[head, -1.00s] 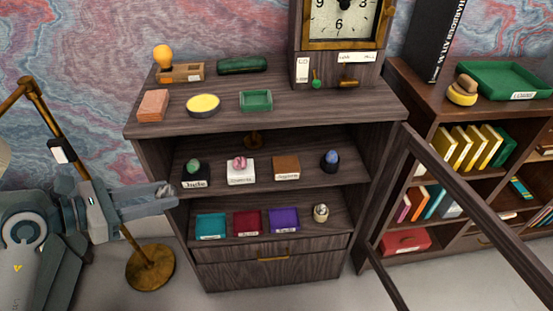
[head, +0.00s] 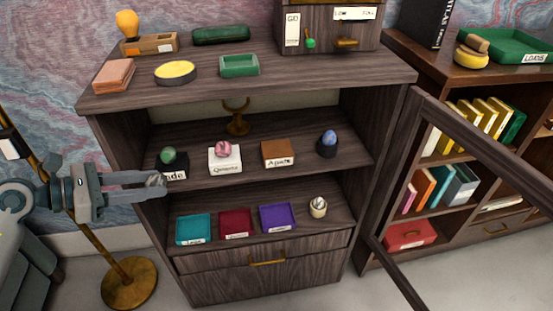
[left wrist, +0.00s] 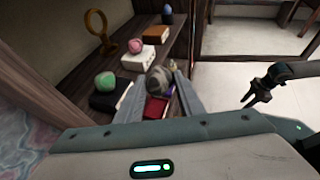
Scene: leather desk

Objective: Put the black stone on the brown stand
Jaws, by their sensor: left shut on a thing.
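My left gripper (head: 152,184) is at the left side of the cabinet, close to the black stand with the green stone. In the left wrist view its fingers (left wrist: 160,96) are shut on a dark grey stone (left wrist: 158,80). In the head view the held stone is hard to make out between the fingers. The brown stand (head: 277,152) is on the upper open shelf with a label on its front, and its top is bare. It also shows in the left wrist view (left wrist: 156,33), beyond the held stone.
A black stand with a green stone (head: 168,156), a white stand with a pink stone (head: 223,149) and a dark stand with a blue stone (head: 328,138) share the shelf. Coloured trays (head: 236,224) lie below. An open door frame (head: 470,150) stands at right.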

